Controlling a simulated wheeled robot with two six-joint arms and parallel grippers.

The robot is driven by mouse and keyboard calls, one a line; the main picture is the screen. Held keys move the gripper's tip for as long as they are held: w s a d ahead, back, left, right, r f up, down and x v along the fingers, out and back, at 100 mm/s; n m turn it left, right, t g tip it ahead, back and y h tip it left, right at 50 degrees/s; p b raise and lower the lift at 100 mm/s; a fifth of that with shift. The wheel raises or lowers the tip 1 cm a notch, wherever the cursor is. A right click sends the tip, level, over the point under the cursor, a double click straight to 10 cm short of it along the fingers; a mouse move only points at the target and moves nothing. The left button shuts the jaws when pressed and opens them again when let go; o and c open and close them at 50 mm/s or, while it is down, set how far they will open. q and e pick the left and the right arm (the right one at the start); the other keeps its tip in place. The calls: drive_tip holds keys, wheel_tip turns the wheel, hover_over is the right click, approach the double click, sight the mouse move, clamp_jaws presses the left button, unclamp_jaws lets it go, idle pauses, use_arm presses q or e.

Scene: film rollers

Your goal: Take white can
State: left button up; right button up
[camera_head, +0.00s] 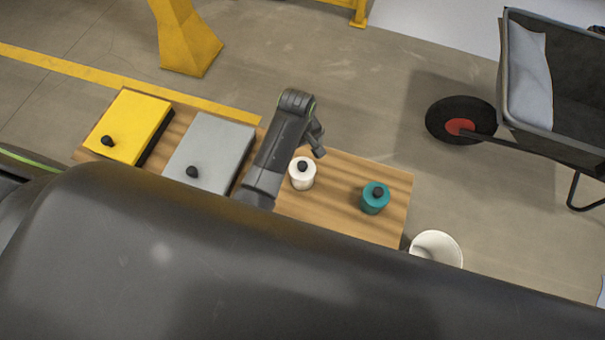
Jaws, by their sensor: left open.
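The white can (302,178), with a black knob on top, stands upright on the wooden table (335,213). My left gripper (318,151) hangs just above and to the right of the white can in the picture, pointing down. Its jaws are open and hold nothing that I can see; its fingers show small. My left arm passes just left of the can, which is otherwise in clear view. My right gripper is not in view.
A teal can (375,200) stands right of the white can. A grey box (212,148) and a yellow box (130,125) lie to the left. A white bucket (437,247) stands beyond the table's right end. A wheelbarrow (545,125) stands at the right.

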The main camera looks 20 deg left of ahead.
sight(302, 165)
use_arm(q)
drive_tip(key=shift+n, duration=0.4)
drive_tip(key=f+b, duration=0.1)
drive_tip(key=f, duration=0.4)
drive_tip(key=w+f+b, duration=0.1)
drive_tip(key=f, duration=0.2)
drive_tip(key=shift+d+f+b, duration=0.25)
drive_tip(key=shift+d+b, duration=0.1)
drive_tip(key=shift+f, duration=0.8)
wheel_tip(302, 165, down, 4)
drive_tip(key=shift+r+b, duration=0.2)
drive_tip(key=shift+b, duration=0.55)
drive_tip(key=shift+f, duration=0.4)
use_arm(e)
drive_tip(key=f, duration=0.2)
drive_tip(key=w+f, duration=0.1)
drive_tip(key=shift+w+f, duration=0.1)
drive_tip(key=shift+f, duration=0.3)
use_arm(q)
drive_tip(key=c, duration=1.1)
drive_tip(key=shift+c, duration=0.7)
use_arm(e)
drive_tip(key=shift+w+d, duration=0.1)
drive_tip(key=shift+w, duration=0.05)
